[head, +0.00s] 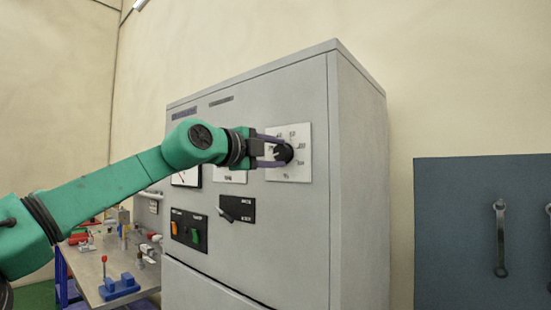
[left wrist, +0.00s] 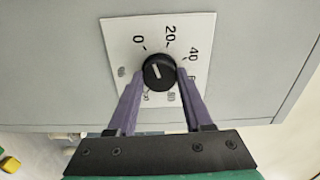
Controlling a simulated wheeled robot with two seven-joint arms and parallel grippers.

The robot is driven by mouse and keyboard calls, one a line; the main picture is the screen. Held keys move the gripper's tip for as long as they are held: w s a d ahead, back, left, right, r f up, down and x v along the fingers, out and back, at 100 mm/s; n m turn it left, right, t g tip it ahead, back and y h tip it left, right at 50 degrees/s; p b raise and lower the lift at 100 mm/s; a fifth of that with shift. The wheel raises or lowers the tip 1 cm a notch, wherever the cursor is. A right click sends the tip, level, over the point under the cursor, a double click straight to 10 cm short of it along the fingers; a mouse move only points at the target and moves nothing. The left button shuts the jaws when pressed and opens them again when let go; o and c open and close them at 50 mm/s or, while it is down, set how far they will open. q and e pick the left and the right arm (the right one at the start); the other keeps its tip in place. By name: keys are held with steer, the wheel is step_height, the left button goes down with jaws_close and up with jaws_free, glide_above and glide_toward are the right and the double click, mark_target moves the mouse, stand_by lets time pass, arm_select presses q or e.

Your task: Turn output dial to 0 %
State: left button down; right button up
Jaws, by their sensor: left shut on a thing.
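The output dial is a round black knob (head: 285,153) on a white scale plate (head: 303,172) on the grey cabinet's front. In the left wrist view the knob (left wrist: 160,72) has a white line that points to the upper left, roughly toward the 0 mark; I cannot tell its exact setting. The marks 0, 20 and 40 read clearly on the plate (left wrist: 118,35); those lower down are partly hidden or hard to read. My left gripper (head: 275,150) is shut on the knob, with one purple finger (left wrist: 160,75) on each side. My right gripper is not in view.
The grey cabinet (head: 355,190) also carries a lever switch (head: 237,208) and a panel with orange and green switches (head: 188,230) below the dial. A workbench (head: 135,280) with parts stands at left. A dark tool board (head: 450,220) with wrenches hangs at right.

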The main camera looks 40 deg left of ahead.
arm_select(q)
steer(key=shift+f+n, duration=0.2)
steer(key=shift+n, duration=1)
steer(key=shift+c, duration=1.5)
jaws_free()
steer(key=shift+r, duration=0.15)
steer(key=s+b, duration=0.6)
steer(key=s, duration=0.8)
steer(key=shift+s+d, duration=0.15)
steer(key=shift+s, duration=0.15)
